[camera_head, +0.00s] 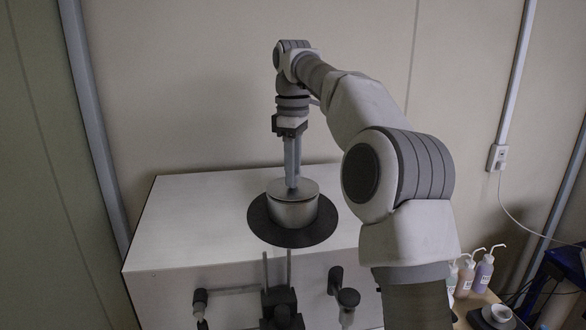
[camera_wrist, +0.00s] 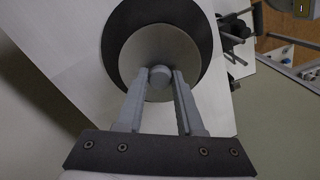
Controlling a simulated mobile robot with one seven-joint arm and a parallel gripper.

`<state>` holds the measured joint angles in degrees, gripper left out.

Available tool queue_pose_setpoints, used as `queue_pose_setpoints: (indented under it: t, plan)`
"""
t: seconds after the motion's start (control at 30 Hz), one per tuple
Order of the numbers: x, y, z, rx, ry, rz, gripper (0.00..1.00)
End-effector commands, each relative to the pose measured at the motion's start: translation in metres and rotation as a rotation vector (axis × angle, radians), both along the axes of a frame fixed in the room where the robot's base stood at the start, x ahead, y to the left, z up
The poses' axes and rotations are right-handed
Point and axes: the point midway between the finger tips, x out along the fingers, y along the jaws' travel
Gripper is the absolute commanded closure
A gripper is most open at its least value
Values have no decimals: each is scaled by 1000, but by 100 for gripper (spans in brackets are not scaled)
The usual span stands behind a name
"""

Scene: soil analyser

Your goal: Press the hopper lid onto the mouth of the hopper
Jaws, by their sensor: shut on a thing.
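The hopper (camera_head: 293,212) is a pale metal cup standing on a dark round disc (camera_head: 322,228) on top of the white analyser box. The hopper lid (camera_head: 305,186) is a flat grey disc at the hopper's mouth; from the head view I cannot tell whether it is fully seated. In the wrist view the lid (camera_wrist: 165,48) covers the hopper's mouth and its round knob (camera_wrist: 160,76) sits between my fingertips. My gripper (camera_head: 292,184) points straight down and is shut on the knob; it also shows in the wrist view (camera_wrist: 160,78).
The white analyser box (camera_head: 190,220) has free room on its top to the left. Dark knobs and fittings (camera_head: 283,305) stick out of its front. A wall is behind.

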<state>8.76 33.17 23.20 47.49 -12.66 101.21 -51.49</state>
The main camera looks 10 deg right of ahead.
Motion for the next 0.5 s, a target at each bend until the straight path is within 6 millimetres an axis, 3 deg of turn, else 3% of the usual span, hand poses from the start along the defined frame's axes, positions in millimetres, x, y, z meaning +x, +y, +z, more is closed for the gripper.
queue_pose_setpoints:
  t: [0.47, 0.5]
  plan:
    - [0, 0, -7, 1, 1, 0, 100]
    - [0, 0, -8, 1, 1, 0, 56]
